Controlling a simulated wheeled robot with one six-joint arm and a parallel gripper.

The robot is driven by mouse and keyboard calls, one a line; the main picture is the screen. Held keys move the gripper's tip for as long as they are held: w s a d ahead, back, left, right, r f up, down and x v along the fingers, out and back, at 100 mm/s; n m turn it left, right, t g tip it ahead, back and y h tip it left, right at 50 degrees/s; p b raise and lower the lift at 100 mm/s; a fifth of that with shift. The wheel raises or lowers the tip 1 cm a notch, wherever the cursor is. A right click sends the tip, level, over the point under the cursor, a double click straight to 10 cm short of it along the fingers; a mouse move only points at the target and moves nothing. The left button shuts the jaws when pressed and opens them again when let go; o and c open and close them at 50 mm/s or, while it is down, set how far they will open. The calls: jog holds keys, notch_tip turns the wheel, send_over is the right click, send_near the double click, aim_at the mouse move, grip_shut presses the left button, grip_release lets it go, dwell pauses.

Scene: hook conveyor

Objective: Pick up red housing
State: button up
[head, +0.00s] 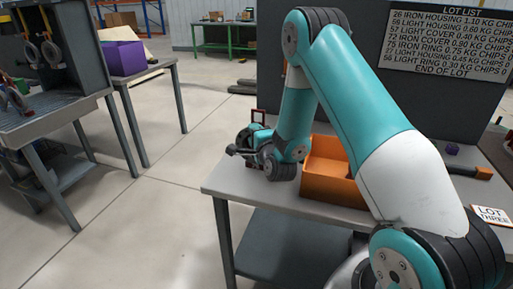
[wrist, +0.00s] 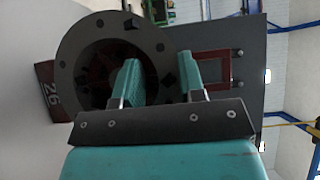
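The red housing shows in the wrist view as a dark round flange (wrist: 78,62) with bolt holes, a dark red inside, and a red part marked 26 (wrist: 52,90) at the left. A red square loop (wrist: 222,68) stands out to the right of the flange. In the head view only red bits show around my wrist, such as the red loop (head: 258,116) above it; my arm hides the rest. My gripper (wrist: 158,72) has its two teal fingers apart, in front of the flange's right side. Nothing is seen held between them; contact is unclear.
An orange bin (head: 328,178) stands on the grey table (head: 228,186), right of my wrist. A hammer-like tool (head: 468,172), a small purple item (head: 452,149) and a LOT THREE card (head: 490,215) lie farther right. A dark board stands behind. Open floor lies left.

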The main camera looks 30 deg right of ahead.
grip_shut()
jog(key=shift+r, duration=0.1)
notch_tip(320, 180, up, 20)
jog(key=p, duration=1.5)
jog(key=shift+w, duration=0.1)
